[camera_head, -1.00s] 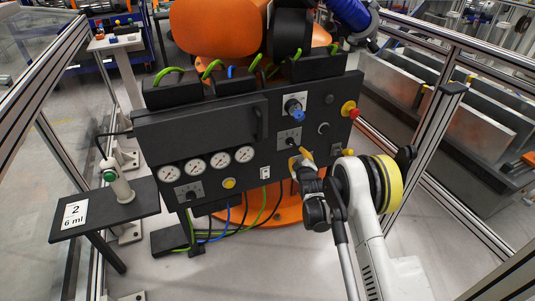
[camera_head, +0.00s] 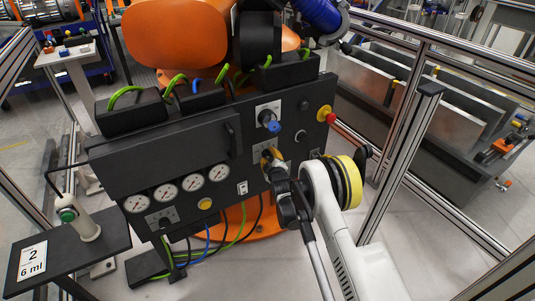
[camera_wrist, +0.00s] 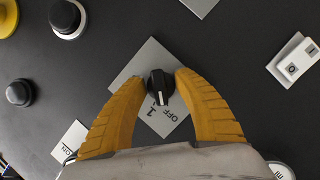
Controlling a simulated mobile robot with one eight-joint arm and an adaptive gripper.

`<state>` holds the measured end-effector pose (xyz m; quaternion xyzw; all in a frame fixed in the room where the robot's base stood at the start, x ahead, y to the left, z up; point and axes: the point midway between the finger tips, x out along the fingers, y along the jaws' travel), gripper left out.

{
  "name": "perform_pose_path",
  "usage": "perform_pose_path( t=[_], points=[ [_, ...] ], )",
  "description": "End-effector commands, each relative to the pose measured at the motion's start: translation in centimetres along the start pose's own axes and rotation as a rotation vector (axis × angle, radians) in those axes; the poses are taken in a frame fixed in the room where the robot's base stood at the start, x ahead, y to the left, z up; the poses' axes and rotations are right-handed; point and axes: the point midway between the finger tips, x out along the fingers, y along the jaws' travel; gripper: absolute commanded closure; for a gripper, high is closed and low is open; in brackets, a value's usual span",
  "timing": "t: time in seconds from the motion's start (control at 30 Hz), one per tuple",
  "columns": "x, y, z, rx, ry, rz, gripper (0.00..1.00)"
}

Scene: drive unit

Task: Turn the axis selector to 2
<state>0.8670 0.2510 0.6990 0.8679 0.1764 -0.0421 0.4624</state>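A black rotary knob (camera_wrist: 160,86) on a square grey plate (camera_wrist: 144,63) sits near the middle of the wrist view. The plate shows the labels "OFF" and "1"; I see no "2" on it. The knob's white line points down toward these labels, nearest "1". My gripper (camera_wrist: 163,76) has its two yellow fingers apart, one on each side of the knob. The right fingertip is very close to the knob; I cannot tell if it touches. In the head view my gripper (camera_head: 270,156) is at the panel and hides most of the plate.
On the dark panel (camera_head: 215,135) a blue knob (camera_head: 272,125) sits above, with a red button (camera_head: 330,117) at right. A white rocker switch (camera_head: 242,187), yellow button (camera_head: 205,204) and several gauges (camera_head: 165,196) lie to the left. A metal fence post (camera_head: 405,135) stands right of my arm.

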Motion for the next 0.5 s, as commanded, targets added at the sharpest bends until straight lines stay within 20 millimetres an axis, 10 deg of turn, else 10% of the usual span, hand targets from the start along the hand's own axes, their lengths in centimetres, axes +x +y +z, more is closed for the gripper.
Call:
perform_pose_path(
  t=[0.13, 0.27, 0.5],
  points=[
    [-0.01, 0.01, 0.0, 0.0, 0.0, 0.0, 0.65],
    [-0.01, 0.01, 0.0, 0.0, 0.0, 0.0, 1.0],
    [0.0, 0.03, -0.01, 0.004, 0.0, -0.001, 1.0]
  ],
)
